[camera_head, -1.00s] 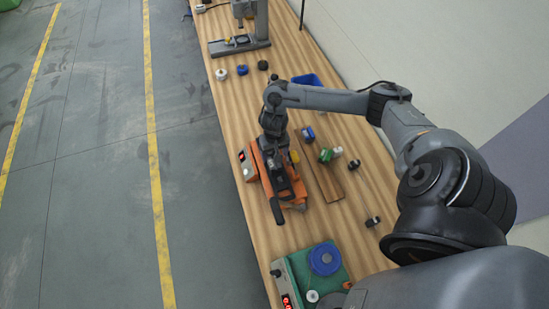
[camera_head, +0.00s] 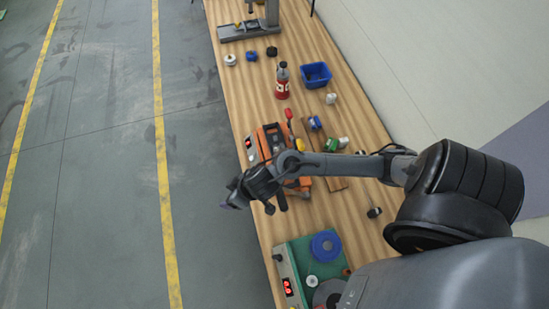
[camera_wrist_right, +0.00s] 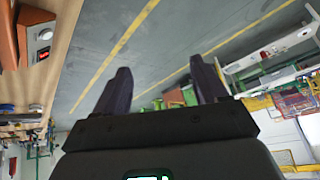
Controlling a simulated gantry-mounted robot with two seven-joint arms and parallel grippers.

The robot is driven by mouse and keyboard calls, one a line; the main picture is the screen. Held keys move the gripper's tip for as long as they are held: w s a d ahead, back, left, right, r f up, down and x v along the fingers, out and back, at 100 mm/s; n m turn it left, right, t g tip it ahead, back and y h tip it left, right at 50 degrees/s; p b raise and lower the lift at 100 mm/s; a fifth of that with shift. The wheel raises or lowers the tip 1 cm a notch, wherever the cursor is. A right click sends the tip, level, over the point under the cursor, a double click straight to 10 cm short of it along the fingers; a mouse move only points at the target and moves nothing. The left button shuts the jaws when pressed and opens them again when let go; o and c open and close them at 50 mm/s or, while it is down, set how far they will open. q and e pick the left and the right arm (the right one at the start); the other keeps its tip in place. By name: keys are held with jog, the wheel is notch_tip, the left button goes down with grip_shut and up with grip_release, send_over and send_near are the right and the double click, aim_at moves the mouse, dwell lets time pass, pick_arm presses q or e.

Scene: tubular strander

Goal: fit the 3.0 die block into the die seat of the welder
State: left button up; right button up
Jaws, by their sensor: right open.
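The orange welder (camera_head: 266,142) stands on the bench, partly hidden behind my right arm; its die seat cannot be made out. Small blue (camera_head: 314,123) and green (camera_head: 332,145) pieces lie right of it by a brown board (camera_head: 337,183). I cannot read sizes, so I cannot tell which piece is the 3.0 die block. My right gripper (camera_head: 230,197) is past the bench's left edge, over the floor. In the right wrist view its fingers (camera_wrist_right: 162,85) are apart with nothing between them. My left gripper is not in view.
A red bottle (camera_head: 282,82) and a blue bin (camera_head: 316,74) stand beyond the welder. A grey press (camera_head: 250,27) is at the far end. A green device with a blue disc (camera_head: 326,245) is at the near end. The floor left of the bench is clear.

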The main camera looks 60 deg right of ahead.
jog(key=s+d+r+g+h, duration=0.1)
jog(key=s+r, duration=0.1)
jog(key=s, duration=0.4)
jog(key=s+d+r+g+h, duration=0.1)
jog(key=s+d+r, duration=0.1)
jog(key=s, duration=0.5)
jog(key=shift+s+d+r+n+g, duration=0.15)
jog(key=shift+r+n+g, duration=0.15)
jog(key=shift+r+n, duration=0.15)
jog(key=shift+r, duration=0.1)
notch_tip(320, 180, up, 5)
jog(key=p, duration=0.5)
jog(key=shift+r, duration=0.1)
